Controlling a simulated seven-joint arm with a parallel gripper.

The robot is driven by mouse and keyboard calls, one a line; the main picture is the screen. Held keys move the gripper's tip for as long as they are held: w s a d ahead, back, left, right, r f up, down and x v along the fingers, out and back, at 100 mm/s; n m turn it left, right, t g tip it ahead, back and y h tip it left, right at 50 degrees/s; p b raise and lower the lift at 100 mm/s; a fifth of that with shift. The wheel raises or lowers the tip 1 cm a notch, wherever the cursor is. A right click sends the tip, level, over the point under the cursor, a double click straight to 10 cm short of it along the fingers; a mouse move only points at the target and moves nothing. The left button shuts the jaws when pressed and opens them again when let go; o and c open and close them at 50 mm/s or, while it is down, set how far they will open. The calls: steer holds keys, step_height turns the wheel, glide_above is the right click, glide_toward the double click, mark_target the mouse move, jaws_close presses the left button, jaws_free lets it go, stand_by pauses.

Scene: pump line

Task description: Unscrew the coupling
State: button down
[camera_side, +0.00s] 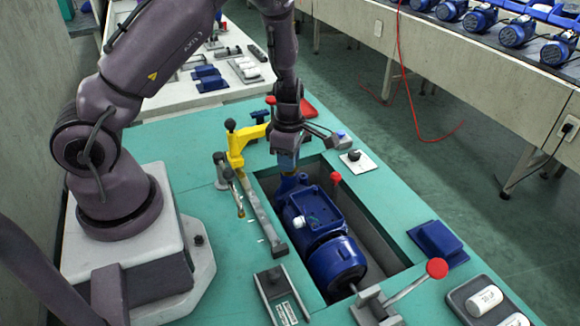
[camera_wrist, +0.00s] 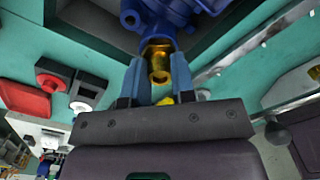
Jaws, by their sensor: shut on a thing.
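The coupling (camera_wrist: 159,62) is a gold, brass-like fitting at the end of the blue pump (camera_wrist: 165,14), top centre in the wrist view. My gripper (camera_wrist: 158,75) has its two blue fingers on either side of the coupling and is shut on it. In the side view my gripper (camera_side: 287,163) points down at the far end of the blue pump (camera_side: 316,222). The pump lies in a rectangular recess in the green bench. The coupling is mostly hidden there by my fingers. I cannot tell how far the coupling is threaded on.
A yellow clamp (camera_side: 240,145) stands left of my gripper. A red-knobbed lever (camera_side: 436,268) is at the recess's near end. A blue block (camera_side: 436,243) and a grey tray (camera_side: 490,300) with white cylinders sit right.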

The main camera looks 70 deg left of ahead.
steer(key=shift+n, duration=0.9)
steer(key=n, duration=0.3)
steer(key=shift+n, duration=0.4)
steer(key=n, duration=0.3)
steer(key=shift+n, duration=1.1)
steer(key=n, duration=0.5)
